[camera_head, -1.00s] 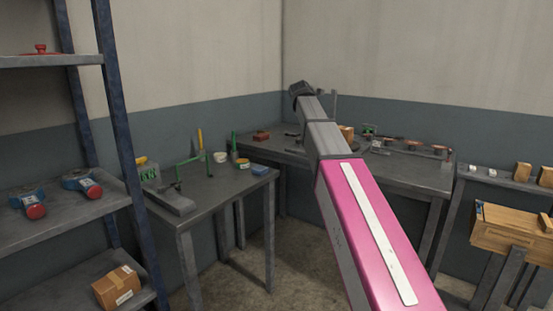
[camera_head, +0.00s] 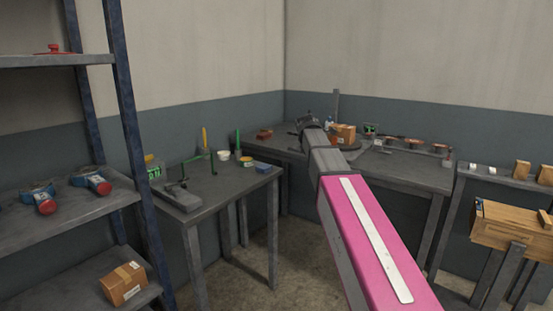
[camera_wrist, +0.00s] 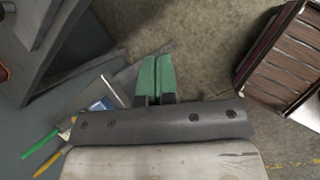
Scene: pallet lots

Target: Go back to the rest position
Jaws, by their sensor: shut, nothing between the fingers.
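My gripper (camera_wrist: 156,78) shows in the wrist view as two green fingers side by side, shut with nothing between them. It is over bare concrete floor (camera_wrist: 195,45), with a grey table at the left of that view. In the head view my pink and grey arm reaches forward toward the corner. Its wrist end is in front of the back table (camera_head: 405,170), and the fingers cannot be made out there.
The left table (camera_head: 225,190) holds a grey device, green posts and small containers. A rack (camera_head: 75,215) at the left holds red-and-blue tools and a carton (camera_head: 123,284). A wooden box (camera_head: 510,227) stands at right. A slatted wooden thing (camera_wrist: 285,60) shows in the wrist view.

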